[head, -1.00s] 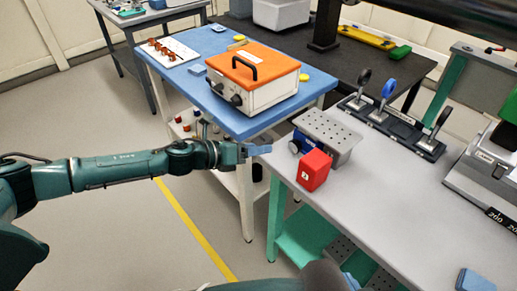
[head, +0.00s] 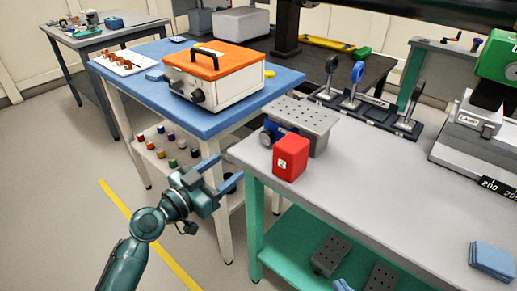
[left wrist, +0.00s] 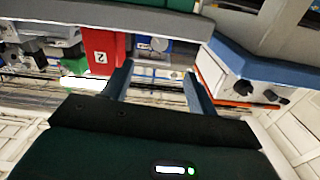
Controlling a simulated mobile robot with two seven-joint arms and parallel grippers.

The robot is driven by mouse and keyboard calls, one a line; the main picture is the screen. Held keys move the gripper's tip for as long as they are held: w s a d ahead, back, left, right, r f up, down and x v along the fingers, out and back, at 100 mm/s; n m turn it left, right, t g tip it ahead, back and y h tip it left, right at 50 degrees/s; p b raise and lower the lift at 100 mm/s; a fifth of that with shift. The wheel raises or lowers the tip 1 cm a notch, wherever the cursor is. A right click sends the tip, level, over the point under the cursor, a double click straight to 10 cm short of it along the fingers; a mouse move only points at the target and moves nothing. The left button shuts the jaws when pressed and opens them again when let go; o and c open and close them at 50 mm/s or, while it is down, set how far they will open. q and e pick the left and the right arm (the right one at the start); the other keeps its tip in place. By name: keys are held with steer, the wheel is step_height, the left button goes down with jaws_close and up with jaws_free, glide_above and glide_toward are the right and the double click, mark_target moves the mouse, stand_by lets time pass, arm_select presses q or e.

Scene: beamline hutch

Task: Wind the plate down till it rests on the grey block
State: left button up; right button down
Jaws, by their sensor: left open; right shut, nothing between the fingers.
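The perforated grey plate (head: 301,113) sits on a jack beside the table's left edge. The jack's dark round knob (head: 265,137) and blue part (head: 281,129) show below the plate's left end. A red block (head: 291,158) marked 2 stands in front and hides part of the space under the plate. I cannot make out the grey block there. My left gripper (head: 222,174) is open and empty, left of the table corner and apart from the knob. In the left wrist view its fingers (left wrist: 160,85) are spread, with a blue-centred knob (left wrist: 160,45) beyond. My right gripper is out of view.
A blue table (head: 215,122) holds an orange-lidded box (head: 214,75). Perforated dark blocks (head: 331,256) lie on the green lower shelf (head: 290,235). The grey tabletop (head: 390,185) is clear to the right of the red block.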

mark_target(265, 140)
arm_select(q)
steer(key=p+x, duration=0.1)
steer(key=x, duration=1.2)
steer(key=shift+r, duration=0.1)
steer(key=shift+c, duration=0.5)
steer(key=c, duration=0.9)
